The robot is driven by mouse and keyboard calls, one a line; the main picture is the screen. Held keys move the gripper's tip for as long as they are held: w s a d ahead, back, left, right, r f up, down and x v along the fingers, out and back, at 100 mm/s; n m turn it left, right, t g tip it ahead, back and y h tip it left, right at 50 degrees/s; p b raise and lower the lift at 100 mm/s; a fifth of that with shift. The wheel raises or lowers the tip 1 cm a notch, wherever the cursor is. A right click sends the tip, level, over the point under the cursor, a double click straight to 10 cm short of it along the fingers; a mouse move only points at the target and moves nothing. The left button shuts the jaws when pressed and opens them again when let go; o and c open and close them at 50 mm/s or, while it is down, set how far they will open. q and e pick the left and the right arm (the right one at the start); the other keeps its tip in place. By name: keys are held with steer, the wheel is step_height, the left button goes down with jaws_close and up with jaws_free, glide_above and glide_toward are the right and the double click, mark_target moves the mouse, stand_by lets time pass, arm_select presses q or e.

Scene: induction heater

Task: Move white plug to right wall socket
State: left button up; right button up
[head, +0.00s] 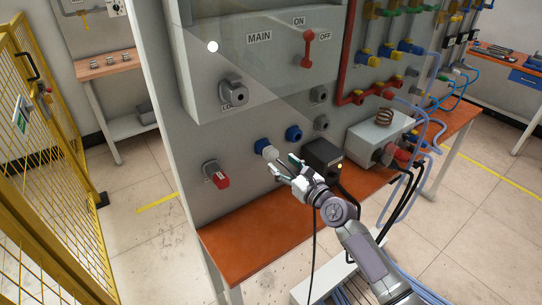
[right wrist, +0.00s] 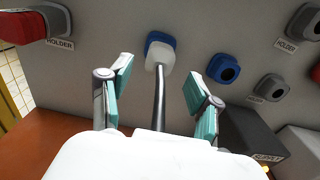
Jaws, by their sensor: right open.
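The white plug (head: 270,153) sits in the left blue wall socket (head: 261,145) on the grey panel. In the right wrist view the plug (right wrist: 160,52) shows with its dark cable (right wrist: 159,95) hanging down. The right blue wall socket (head: 293,133) is empty; its dark hole shows in the right wrist view (right wrist: 224,69). My right gripper (head: 283,165) is open just in front of the white plug. In the right wrist view its fingers (right wrist: 160,72) stand apart, with the plug and cable seen between them. My left gripper is not in view.
A red plug (head: 221,181) sits in a holder at the left. Grey sockets (head: 321,123) are at the right. A black box (head: 322,156) and a grey box with a coil (head: 376,135) stand on the orange bench (head: 235,243).

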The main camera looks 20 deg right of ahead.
mark_target(277, 159)
steer(key=shift+b+x, duration=0.55)
steer(key=shift+x, duration=2.15)
steer(key=shift+c, duration=0.3)
jaws_close()
steer(key=shift+s+p, duration=0.1)
steer(key=shift+p, duration=0.2)
steer(key=shift+f, duration=0.15)
steer(key=shift+s+d, duration=0.15)
steer(key=shift+s, duration=0.1)
steer(key=shift+s+d+p, duration=0.25)
steer(key=shift+s+p, duration=0.05)
steer(key=shift+s, duration=0.4)
steer(key=shift+p+v, duration=0.6)
steer(key=shift+v, duration=1.3)
